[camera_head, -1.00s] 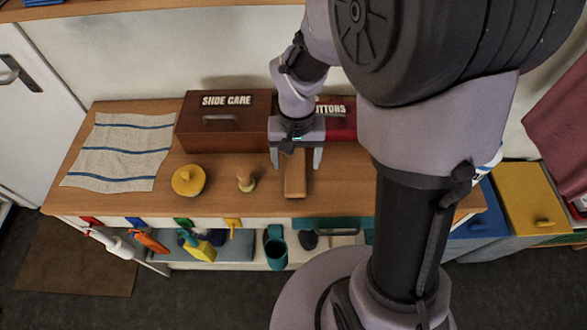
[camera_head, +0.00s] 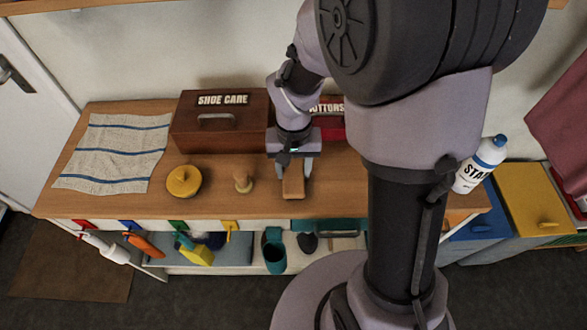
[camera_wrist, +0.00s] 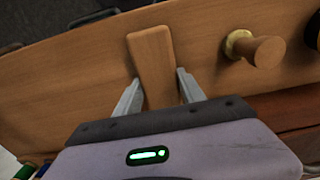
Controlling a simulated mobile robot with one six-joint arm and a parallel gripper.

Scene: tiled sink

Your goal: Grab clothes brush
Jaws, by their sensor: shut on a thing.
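The clothes brush (camera_head: 293,185) is a long wooden block lying on the wooden counter, with one end toward the front edge. It also shows in the wrist view (camera_wrist: 151,62). My gripper (camera_head: 293,168) is over its rear part, with one finger on each side. In the wrist view my gripper (camera_wrist: 158,82) has its grey fingers at the brush's sides, shut on it. The brush's underside and its rear end are hidden.
A small wooden stamp-like knob (camera_head: 242,181) and a round yellow-topped item (camera_head: 184,181) stand left of the brush. The SHOE CARE box (camera_head: 220,122) and a red buttons box (camera_head: 331,128) stand behind. A striped cloth (camera_head: 115,150) lies at left. A white bottle (camera_head: 480,165) stands at right.

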